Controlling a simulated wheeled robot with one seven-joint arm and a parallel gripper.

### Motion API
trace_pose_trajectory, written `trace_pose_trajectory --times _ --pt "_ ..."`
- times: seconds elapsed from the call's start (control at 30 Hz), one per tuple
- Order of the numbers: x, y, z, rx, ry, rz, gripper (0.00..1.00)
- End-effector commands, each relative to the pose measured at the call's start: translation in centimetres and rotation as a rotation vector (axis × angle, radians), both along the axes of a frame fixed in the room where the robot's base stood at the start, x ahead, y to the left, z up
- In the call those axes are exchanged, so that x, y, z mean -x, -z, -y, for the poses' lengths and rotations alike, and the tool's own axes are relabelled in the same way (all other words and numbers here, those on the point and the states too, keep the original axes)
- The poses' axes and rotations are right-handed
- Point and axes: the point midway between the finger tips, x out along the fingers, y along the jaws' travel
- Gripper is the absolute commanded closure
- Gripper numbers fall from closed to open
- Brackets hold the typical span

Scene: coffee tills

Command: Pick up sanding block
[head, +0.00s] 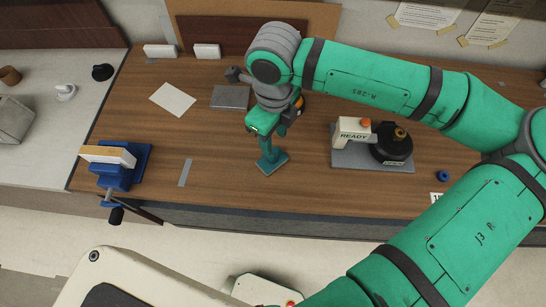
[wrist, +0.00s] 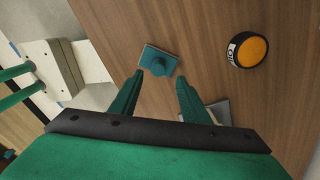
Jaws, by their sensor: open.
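In the head view the sanding block (head: 272,163) is just below my gripper (head: 267,137). In the wrist view the sanding block (wrist: 157,61) sits just beyond the fingertips, nearer the left finger. My gripper (wrist: 159,77) is open, with nothing between its fingers. It looks to be above the block and apart from it.
An orange-topped round tin (wrist: 247,50) lies right of the block in the wrist view. On the bench (head: 220,190) are a blue vise (head: 120,175), a grey plate (head: 230,97), white paper (head: 173,100) and a "READY" device (head: 355,132). The bench's front edge is close.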

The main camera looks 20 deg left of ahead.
Motion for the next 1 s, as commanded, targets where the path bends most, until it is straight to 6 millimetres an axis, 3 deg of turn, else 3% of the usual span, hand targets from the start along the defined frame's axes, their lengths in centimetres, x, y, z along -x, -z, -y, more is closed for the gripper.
trace_pose_trajectory --times 0.27,0.6,0.93,1.0 --pt "0.1 2.1 0.0 -0.001 0.0 -0.001 0.58" --pt "0.3 6.4 -0.4 -0.002 0.001 -0.003 0.58" --pt "0.3 7.0 -0.4 -0.001 0.0 -0.001 0.58" --pt "0.2 7.0 -0.3 -0.001 0.002 -0.001 0.75"
